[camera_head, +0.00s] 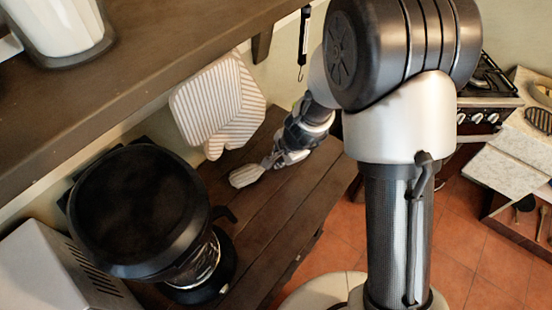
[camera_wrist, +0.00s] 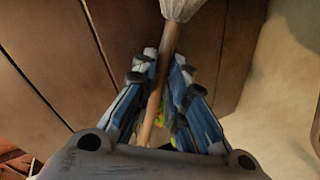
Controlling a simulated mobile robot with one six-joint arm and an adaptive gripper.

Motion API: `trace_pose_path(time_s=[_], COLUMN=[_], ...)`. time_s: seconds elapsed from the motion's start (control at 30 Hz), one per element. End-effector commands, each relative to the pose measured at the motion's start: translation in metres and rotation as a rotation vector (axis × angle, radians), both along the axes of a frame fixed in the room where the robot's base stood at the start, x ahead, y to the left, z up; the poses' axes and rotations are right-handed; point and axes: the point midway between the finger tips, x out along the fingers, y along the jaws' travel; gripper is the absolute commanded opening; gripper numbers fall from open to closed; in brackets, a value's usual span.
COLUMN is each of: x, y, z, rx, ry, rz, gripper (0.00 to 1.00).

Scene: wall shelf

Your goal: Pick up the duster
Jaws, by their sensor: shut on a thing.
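The duster has a pale, whitish head (camera_head: 246,176) that shows just past my gripper (camera_head: 274,160) in the head view, over the dark wooden shelf (camera_head: 290,190). In the wrist view its thin wooden handle (camera_wrist: 160,85) runs between the two blue fingers of my gripper (camera_wrist: 166,68), with the head at the top edge. The fingers are shut on the handle. I cannot tell whether the duster touches the shelf. A small yellow-green patch shows by the lower handle; its nature is unclear.
A black coffee machine (camera_head: 140,210) stands left of my gripper, beside a grey vented box (camera_head: 50,270). A striped oven mitt (camera_head: 218,100) hangs at the wall close behind. An upper shelf (camera_head: 150,60) with a white jar (camera_head: 60,25) overhangs. The lower shelf's right part is bare.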

Motion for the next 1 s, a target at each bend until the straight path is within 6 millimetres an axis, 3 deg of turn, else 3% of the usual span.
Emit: trace_pose_path(time_s=[0.47,0.6,1.0], x=[0.001,-0.018,-0.086], y=[0.0,-0.025,-0.112], z=[0.069,0.058,0.06], rx=[-0.001,0.0,0.0], ry=[-0.002,-0.002,-0.002], rz=[0.001,-0.005,-0.009], gripper=[0.0,0.0,0.0])
